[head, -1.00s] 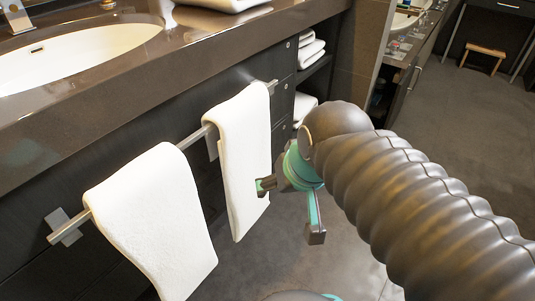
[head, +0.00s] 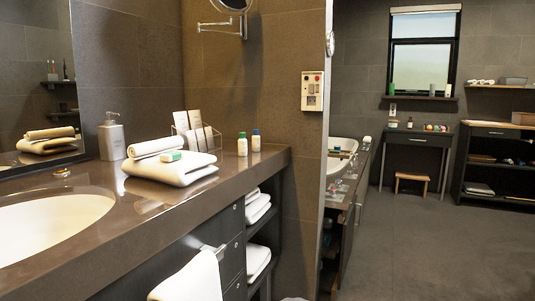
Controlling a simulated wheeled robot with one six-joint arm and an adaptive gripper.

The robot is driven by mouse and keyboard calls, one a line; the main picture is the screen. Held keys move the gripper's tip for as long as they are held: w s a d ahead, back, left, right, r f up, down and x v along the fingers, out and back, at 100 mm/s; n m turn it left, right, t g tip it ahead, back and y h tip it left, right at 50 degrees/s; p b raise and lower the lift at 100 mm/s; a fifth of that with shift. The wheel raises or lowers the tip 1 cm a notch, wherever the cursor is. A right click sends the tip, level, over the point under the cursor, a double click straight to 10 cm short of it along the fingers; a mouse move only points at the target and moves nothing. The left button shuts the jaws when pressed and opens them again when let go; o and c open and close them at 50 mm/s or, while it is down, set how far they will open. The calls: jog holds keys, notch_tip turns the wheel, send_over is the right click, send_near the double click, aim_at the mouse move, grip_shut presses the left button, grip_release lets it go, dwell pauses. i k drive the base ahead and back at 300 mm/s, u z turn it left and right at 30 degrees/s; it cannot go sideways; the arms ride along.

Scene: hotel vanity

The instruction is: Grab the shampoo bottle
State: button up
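Two small white bottles stand upright near the right end of the vanity counter. One has a green cap (head: 242,147) and the other has a blue cap (head: 256,142). Their labels are too small to read, so I cannot tell which one is the shampoo bottle. A larger grey pump bottle (head: 111,138) stands farther left, by the mirror. My gripper is not in view.
Folded towels (head: 170,168) and a card rack (head: 194,130) lie left of the small bottles on the counter (head: 224,180). The sink (head: 50,225) is at left. A hanging towel (head: 188,280) is below. Floor (head: 430,240) is clear at right.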

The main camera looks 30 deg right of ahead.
aim_at(242, 142)
jog(key=z, duration=0.9)
jog(key=k, duration=1.15)
jog(key=z, duration=1.1)
jog(key=i, duration=2.5)
jog(key=u, duration=0.95)
jog(key=i, duration=1.15)
jog(key=u, duration=1.8)
jog(key=i, duration=0.65)
jog(key=u, duration=0.5)
